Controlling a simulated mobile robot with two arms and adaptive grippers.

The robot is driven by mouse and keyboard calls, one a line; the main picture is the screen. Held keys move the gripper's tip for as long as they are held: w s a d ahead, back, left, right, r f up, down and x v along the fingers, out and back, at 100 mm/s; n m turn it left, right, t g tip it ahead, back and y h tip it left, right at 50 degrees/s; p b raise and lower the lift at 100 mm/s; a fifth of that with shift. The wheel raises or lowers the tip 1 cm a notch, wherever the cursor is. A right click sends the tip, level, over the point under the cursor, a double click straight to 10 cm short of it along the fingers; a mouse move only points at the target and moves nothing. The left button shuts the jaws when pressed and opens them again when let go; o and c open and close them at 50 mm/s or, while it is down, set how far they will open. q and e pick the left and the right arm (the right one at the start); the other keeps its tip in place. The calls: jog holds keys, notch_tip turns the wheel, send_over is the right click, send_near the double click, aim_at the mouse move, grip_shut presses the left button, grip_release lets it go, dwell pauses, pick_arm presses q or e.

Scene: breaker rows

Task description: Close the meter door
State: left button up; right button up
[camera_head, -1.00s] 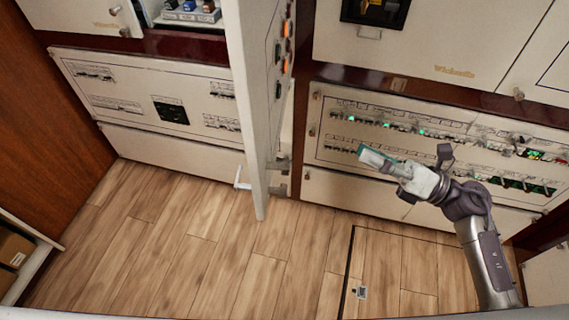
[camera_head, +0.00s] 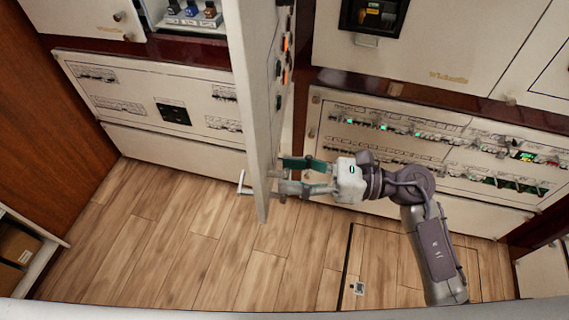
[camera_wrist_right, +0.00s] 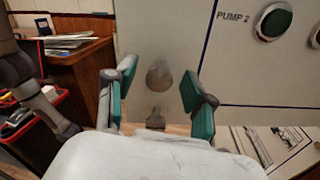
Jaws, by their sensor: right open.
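The meter door (camera_head: 252,110) stands open and is seen nearly edge-on in the head view. A crank-shaped handle (camera_head: 242,184) sticks out on its left side near the bottom. My right gripper (camera_head: 286,176) is at the lower right face of the door, with its green-padded fingers open and pointing at it. In the right wrist view, the door panel (camera_wrist_right: 185,40) fills the middle, and a round metal knob (camera_wrist_right: 159,75) shows between the open fingers (camera_wrist_right: 157,95). I cannot tell whether the fingers touch the door. My left gripper is not in view.
A breaker panel (camera_head: 420,125) stands behind my right arm, and another lower panel (camera_head: 140,105) is left of the door. An open compartment with fuses (camera_head: 190,18) is at the upper left.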

jog(key=shift+w+a, duration=0.1)
jog(key=shift+a, duration=0.8)
jog(key=shift+c, duration=0.3)
grip_shut()
